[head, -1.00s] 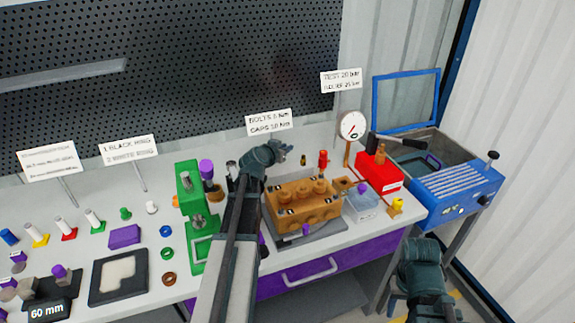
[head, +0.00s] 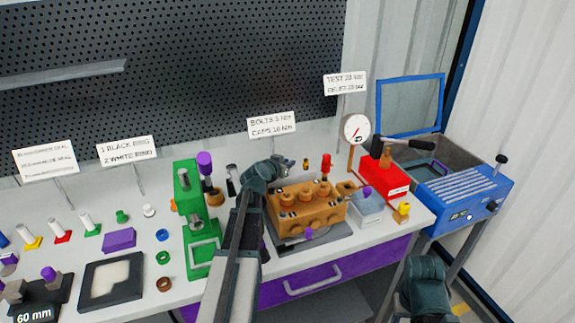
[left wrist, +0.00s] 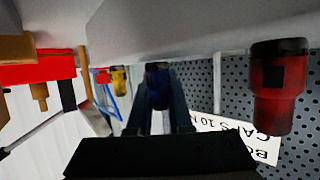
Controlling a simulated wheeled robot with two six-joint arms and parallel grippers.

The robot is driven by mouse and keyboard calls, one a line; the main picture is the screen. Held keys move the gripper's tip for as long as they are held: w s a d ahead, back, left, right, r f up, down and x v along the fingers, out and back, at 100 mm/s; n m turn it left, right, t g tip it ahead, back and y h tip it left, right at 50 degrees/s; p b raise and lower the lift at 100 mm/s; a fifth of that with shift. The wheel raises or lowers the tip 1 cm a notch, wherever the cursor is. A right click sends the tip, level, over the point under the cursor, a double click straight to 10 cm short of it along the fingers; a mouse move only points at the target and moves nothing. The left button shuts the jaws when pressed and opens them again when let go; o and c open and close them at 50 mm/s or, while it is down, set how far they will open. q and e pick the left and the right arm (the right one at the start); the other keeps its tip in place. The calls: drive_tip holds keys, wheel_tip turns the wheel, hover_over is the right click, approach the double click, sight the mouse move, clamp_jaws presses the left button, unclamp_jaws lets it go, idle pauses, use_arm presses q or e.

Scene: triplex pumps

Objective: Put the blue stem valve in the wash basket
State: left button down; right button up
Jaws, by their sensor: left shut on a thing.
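My left gripper (head: 284,163) is behind the brown pump block (head: 306,206), above the bench. In the left wrist view its two fingers (left wrist: 160,112) are shut on a small dark blue part (left wrist: 158,84), which looks like the blue stem valve. In the head view the held part is too small to make out. The wash basket (head: 422,169) appears to be inside the open blue washer (head: 465,198) at the right, partly hidden by its walls. Part of my right arm shows at the lower right, but its fingertips do not show.
A red box (head: 386,179), a pressure gauge (head: 356,129) and a clear bin (head: 367,207) stand between the pump block and the washer. A red tool (head: 325,162) stands behind the block. A green press (head: 197,220) stands to its left.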

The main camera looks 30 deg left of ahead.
use_arm(q)
drive_tip(key=shift+f, duration=0.25)
drive_tip(key=c, duration=0.8)
unclamp_jaws()
drive_tip(key=shift+r, duration=0.1)
drive_tip(key=shift+c, duration=0.2)
